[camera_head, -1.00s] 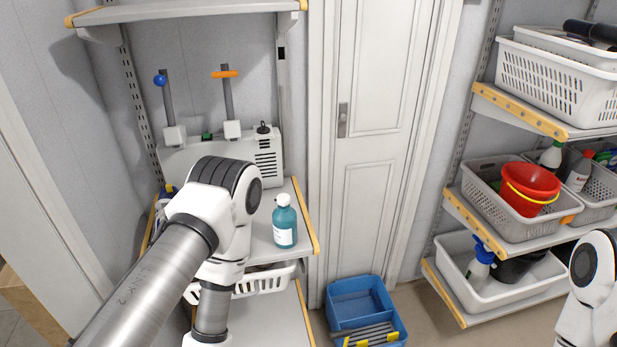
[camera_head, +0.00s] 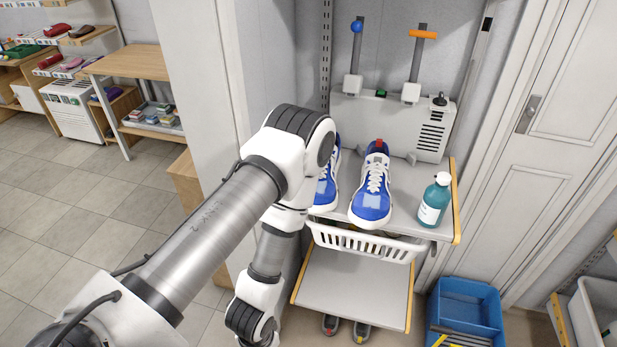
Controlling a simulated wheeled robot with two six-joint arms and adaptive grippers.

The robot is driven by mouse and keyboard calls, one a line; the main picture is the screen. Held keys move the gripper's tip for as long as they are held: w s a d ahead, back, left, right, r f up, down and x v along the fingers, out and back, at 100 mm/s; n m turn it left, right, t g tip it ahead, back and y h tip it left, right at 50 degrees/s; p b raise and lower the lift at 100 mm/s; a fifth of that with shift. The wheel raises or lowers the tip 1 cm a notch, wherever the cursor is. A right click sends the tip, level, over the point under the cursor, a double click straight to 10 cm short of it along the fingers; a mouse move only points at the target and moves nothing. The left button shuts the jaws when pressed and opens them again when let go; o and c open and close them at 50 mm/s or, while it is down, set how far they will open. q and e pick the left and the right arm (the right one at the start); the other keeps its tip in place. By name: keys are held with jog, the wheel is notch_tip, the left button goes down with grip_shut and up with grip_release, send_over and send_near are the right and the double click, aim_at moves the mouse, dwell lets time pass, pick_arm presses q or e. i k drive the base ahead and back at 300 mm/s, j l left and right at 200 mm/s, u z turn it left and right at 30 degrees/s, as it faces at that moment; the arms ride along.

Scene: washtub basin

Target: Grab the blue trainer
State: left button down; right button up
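A blue trainer (camera_head: 371,200) with white laces and a white sole stands on the grey shelf, toe toward me, in front of the white machine. A second blue trainer (camera_head: 325,188) stands to its left, partly hidden behind my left arm. My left arm comes in from the left and bends down in front of the shelf's left side. Its gripper is not visible. My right arm and gripper are out of view.
A teal bottle (camera_head: 434,201) stands right of the trainers. A white basket (camera_head: 366,243) hangs under the shelf, above a bare lower shelf (camera_head: 350,285). A blue bin (camera_head: 467,301) stands on the floor at right. Open tiled floor lies at left.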

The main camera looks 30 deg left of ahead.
aim_at(370, 210)
jog(key=j+u, duration=0.1)
jog(key=u, duration=0.4)
jog(key=j+z, duration=0.4)
jog(key=k+j+z, duration=0.1)
jog(key=z, duration=0.3)
jog(key=k+j+z, duration=0.1)
jog(key=j+z, duration=0.15)
jog(key=z, duration=0.15)
jog(key=k+j+z, duration=0.15)
jog(key=z, duration=0.3)
jog(key=i+j, duration=0.1)
jog(key=j, duration=0.3)
jog(key=i, duration=0.05)
